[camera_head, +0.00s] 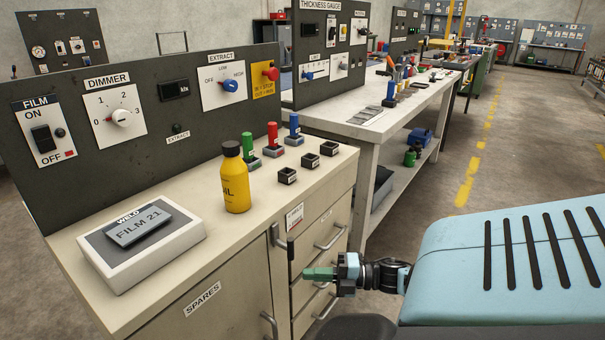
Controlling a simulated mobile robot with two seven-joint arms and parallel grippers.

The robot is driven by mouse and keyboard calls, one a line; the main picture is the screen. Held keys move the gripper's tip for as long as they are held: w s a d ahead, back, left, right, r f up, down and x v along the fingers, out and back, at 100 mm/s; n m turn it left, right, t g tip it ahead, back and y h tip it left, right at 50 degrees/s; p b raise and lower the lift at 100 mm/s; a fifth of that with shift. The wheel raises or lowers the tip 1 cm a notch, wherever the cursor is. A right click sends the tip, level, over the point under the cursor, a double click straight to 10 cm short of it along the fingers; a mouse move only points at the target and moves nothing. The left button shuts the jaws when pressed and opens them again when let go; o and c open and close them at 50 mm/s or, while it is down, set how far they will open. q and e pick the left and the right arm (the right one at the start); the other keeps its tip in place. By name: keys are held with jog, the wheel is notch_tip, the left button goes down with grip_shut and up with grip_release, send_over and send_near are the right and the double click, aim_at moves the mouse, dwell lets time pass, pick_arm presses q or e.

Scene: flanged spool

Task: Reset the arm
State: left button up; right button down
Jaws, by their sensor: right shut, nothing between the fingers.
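My right gripper (318,273) shows at the lower middle, in front of the drawers of the beige cabinet (225,285). Its green fingers point left and are shut with nothing between them. It is below the level of the worktop, and I cannot tell whether it is clear of the drawer fronts and handles. My left gripper is out of view.
On the worktop stand a yellow oil bottle (236,182), a white box with a "FILM 21" plate (140,244), several coloured pegs and small black sockets (287,175). A dark control panel (140,115) rises behind. Drawer handles (330,238) stick out near my gripper. Open floor (450,150) lies right.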

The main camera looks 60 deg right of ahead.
jog(key=s+a+f+m+g+h, duration=0.1)
jog(key=s+a+f+m+h, duration=0.3)
jog(key=s+a+f+m, duration=0.45)
jog(key=s+a+f+m+g+h, duration=0.1)
jog(key=s+a+f+m+g, duration=0.4)
jog(key=s+a, duration=0.5)
jog(key=s+a+f+m+g+h, duration=0.1)
jog(key=s+a+f+m+g, duration=0.2)
jog(key=s+a+m, duration=0.8)
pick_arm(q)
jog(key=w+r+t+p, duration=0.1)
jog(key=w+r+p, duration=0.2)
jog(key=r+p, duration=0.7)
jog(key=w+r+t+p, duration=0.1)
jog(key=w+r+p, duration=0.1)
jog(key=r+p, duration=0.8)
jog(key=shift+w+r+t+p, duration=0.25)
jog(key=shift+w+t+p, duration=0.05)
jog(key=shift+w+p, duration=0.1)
pick_arm(e)
jog(key=w+a+r+n+t, duration=0.1)
jog(key=w+r, duration=0.2)
jog(key=r, duration=0.7)
jog(key=w+r+n, duration=0.2)
jog(key=w+r, duration=0.2)
jog(key=r, duration=0.6)
jog(key=shift+a+r+t, duration=0.15)
jog(key=shift+a+t, duration=0.25)
